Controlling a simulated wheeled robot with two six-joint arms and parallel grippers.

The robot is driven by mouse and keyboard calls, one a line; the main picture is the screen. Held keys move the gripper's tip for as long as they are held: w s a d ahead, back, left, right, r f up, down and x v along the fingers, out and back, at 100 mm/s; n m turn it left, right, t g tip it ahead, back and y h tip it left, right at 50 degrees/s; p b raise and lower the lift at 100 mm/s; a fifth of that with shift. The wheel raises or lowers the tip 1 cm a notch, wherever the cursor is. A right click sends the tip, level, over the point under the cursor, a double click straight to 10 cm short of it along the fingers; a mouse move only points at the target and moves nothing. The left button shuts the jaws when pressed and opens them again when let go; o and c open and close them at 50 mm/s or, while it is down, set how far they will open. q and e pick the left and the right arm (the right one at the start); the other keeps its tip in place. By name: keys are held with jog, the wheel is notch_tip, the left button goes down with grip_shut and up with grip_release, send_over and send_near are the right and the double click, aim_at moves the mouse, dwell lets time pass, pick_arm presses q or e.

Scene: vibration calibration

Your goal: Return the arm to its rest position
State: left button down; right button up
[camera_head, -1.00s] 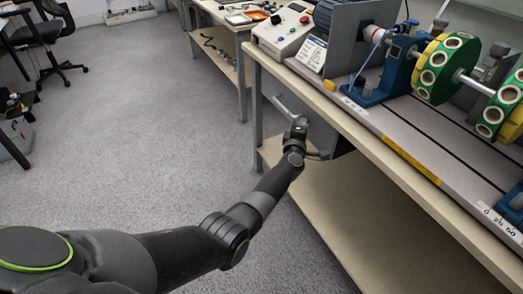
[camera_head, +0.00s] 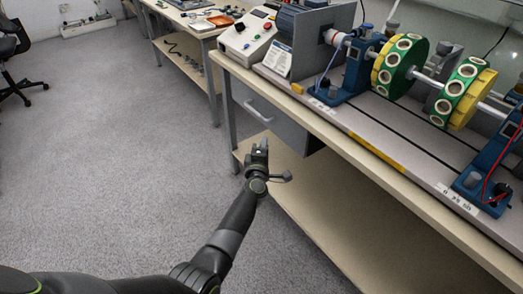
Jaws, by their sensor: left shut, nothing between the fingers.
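My left arm reaches in from the bottom left of the head view. Its dark gripper (camera_head: 260,148) is shut and empty, in front of the workbench's (camera_head: 372,167) left end. In the picture it lies just below the grey drawer (camera_head: 272,121) and its bar handle (camera_head: 257,111), with a visible gap to the handle. The drawer looks closed under the bench top. My right gripper is not in view.
A rotor rig with green and yellow discs (camera_head: 398,66) stands on the bench beside a control box (camera_head: 247,37). A lower shelf (camera_head: 330,225) lies beneath. Another table (camera_head: 188,27) and a chair (camera_head: 15,60) stand behind. Grey carpet (camera_head: 110,170) on the left is clear.

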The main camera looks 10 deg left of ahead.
pick_arm(q)
jog(key=s+a+f+m+g+h+p, duration=0.1)
jog(key=s+a+f+m+g+p, duration=0.2)
jog(key=s+f, duration=0.55)
jog(key=s+a+f+m+g+p, duration=0.2)
jog(key=s+f+m+g, duration=0.15)
jog(key=s+f, duration=0.55)
jog(key=s+a+f+m+g+h+p, duration=0.1)
jog(key=s+a+f+m+g+p, duration=0.15)
jog(key=s+f+m, duration=0.55)
jog(key=s+a+f+m+g+p, duration=0.1)
jog(key=s+a+f+g, duration=0.1)
jog(key=s, duration=1)
jog(key=s+a+f+m+g+y+p, duration=0.1)
jog(key=s+a+f+g+p, duration=0.1)
jog(key=s, duration=1.1)
jog(key=s+a+f+m+g+p, duration=0.1)
jog(key=s+a+f+g+p, duration=0.1)
jog(key=s, duration=1)
jog(key=shift+s+a+f+m+g+y, duration=0.25)
jog(key=shift+a+f+m+g+y, duration=0.2)
jog(key=shift+a+g, duration=0.6)
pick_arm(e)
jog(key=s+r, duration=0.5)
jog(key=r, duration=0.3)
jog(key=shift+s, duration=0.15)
pick_arm(q)
jog(key=shift+a, duration=0.15)
